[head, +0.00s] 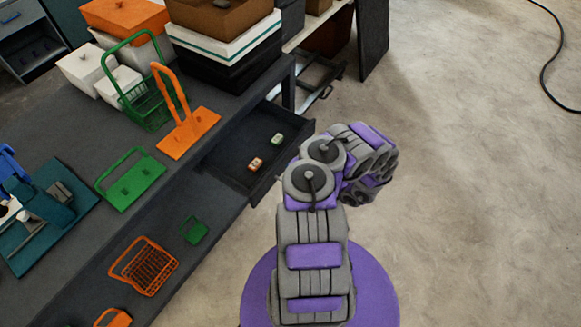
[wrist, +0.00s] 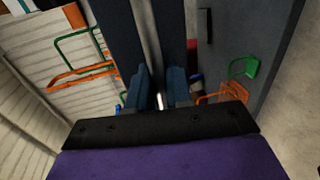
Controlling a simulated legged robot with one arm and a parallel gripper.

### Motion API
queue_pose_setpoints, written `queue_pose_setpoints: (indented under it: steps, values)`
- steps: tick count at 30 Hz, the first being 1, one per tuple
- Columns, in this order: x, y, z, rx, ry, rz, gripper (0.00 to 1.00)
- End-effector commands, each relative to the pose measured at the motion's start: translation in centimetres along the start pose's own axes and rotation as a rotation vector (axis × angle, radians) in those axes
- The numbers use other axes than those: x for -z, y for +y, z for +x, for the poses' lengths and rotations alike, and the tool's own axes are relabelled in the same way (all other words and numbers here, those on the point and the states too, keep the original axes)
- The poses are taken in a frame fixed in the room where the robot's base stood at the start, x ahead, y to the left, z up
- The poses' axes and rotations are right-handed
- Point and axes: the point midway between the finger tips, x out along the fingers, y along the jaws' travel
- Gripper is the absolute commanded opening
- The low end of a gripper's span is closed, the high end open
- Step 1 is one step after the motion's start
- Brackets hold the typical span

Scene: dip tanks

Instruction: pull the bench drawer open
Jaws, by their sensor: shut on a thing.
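The bench drawer (head: 236,150) is slid out from the dark grey bench (head: 62,130). Its open inside shows two small items, one orange (head: 255,164) and one green (head: 277,139). My arm reaches to the drawer's front in the head view and hides the handle and my gripper there. In the wrist view my gripper (wrist: 159,90) has its two blue fingers on either side of a narrow bright piece, apparently the drawer's handle. The handle's full shape is hidden.
A green basket (head: 150,105), an orange stand (head: 187,133) and a green stand (head: 130,178) are on the bench top. Stacked boxes (head: 222,45) stand behind the drawer. An orange basket (head: 144,266) sits lower down.

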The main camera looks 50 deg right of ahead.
Motion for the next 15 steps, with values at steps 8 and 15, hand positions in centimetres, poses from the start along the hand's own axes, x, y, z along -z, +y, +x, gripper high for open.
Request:
queue_pose_setpoints:
  steps: [8,15]
  values:
    - [0.35,-0.41,0.02,0.008,0.008,0.004,0.2]
    - [0.2,-0.24,0.03,0.005,0.005,0.003,0.35]
